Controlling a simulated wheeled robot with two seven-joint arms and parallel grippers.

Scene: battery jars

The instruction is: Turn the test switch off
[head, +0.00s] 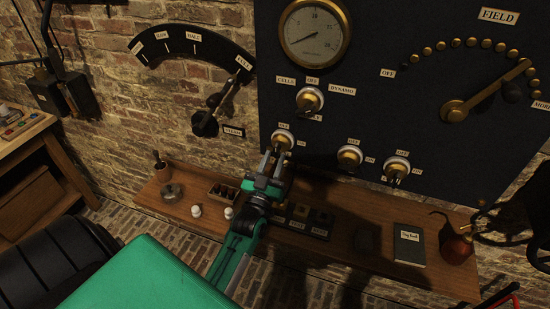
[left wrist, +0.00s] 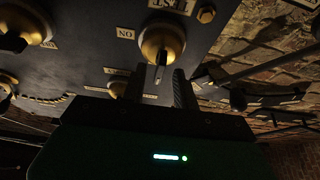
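The test switch (head: 282,138) is the brass-and-white knob at the lower left of the dark panel (head: 375,110). An ON label sits at its right and another small label above it. My left gripper (head: 272,162) is just below and in front of it. In the left wrist view the switch (left wrist: 162,40) has a TEST label beside it and a short lever pointing down in the picture, towards the gap between the fingers (left wrist: 163,88). The fingers stand apart. I cannot tell whether they touch the lever. My right gripper is not clearly in view.
Two similar knobs (head: 349,157) (head: 396,168) sit to the right on the panel, and the cells/dynamo switch (head: 309,100) is above. A wooden shelf (head: 340,255) below holds small jars, a book (head: 409,245) and a copper-coloured can (head: 456,247). A lever (head: 215,108) hangs on the brick wall.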

